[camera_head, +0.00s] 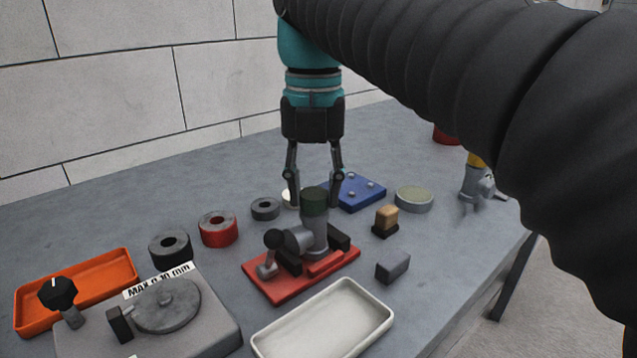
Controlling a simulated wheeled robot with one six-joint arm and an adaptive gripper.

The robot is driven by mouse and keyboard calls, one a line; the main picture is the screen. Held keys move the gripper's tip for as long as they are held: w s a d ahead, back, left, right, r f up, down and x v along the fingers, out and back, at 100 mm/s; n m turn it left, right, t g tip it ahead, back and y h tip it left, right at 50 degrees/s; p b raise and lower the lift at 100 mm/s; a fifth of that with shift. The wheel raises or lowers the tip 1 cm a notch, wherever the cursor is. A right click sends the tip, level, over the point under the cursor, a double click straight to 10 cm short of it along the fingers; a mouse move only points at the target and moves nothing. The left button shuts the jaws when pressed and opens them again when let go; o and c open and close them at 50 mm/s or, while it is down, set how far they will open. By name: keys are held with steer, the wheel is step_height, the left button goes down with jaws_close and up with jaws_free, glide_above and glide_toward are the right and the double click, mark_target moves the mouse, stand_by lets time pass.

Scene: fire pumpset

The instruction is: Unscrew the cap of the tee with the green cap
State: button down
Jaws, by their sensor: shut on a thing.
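The tee (312,237) is a grey pipe fitting clamped on a red base plate (327,272), with its main body upright. A dark green cap (314,203) sits on its top end. My gripper (316,192) points straight down over the tee, with one finger on each side of the cap, and is shut on it. The inner faces of the fingertips are partly hidden, so the exact contact is hard to see. Whether the cap's threads are loose cannot be told.
A white tray (262,341) lies in front of the red base. A grey block (392,267) and a tan-topped block (387,217) stand to its right, rings (218,229) to its left. A blue plate (357,192) lies behind. A yellow-topped fitting (472,187) stands far right.

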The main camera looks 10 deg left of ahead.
steer(key=n, duration=0.4)
steer(key=c, duration=0.8)
jaws_free()
steer(key=m, duration=2.2)
steer(key=shift+m, duration=0.3)
